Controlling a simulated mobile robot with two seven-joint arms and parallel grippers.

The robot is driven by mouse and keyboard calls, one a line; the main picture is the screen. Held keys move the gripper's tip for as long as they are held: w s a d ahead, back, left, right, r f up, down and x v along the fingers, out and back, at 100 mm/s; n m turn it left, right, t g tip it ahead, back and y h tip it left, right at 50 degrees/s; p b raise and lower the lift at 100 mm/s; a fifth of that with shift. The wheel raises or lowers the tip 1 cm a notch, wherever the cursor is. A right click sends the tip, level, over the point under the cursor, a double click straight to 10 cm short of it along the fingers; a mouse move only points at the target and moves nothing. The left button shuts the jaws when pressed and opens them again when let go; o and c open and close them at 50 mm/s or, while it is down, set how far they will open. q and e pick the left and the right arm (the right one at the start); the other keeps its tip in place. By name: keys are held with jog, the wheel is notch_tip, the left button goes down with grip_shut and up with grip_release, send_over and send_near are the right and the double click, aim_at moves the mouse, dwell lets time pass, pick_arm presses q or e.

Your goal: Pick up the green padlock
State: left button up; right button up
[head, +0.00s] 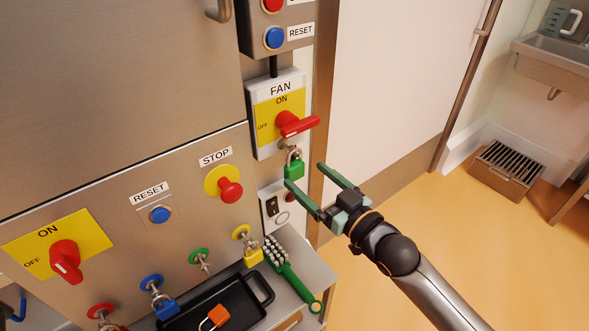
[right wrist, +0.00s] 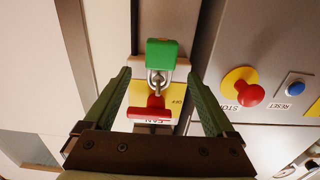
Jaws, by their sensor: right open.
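The green padlock (head: 294,169) hangs by its shackle from a hasp under the red handle (head: 297,124) of the fan switch. In the right wrist view the padlock (right wrist: 161,54) appears upside down, its body beyond the fingertips and roughly centred between them. My right gripper (head: 306,175) is open, with its two green fingers pointing toward the padlock. In the head view the left finger's tip is close below the padlock; I cannot tell if they touch. Nothing is between the fingers. My left gripper is not in view.
The fan switch box (head: 279,113) stands out from the steel panel. A red stop button (head: 230,190) is to its left. Below are a black tray (head: 262,287) with an orange padlock (head: 213,318), a green brush (head: 291,272) and a yellow padlock (head: 253,257).

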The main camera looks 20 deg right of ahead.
aim_at(298, 167)
jog(key=shift+x, duration=2.85)
jog(key=shift+r, duration=0.1)
jog(key=shift+c, duration=0.3)
grip_shut()
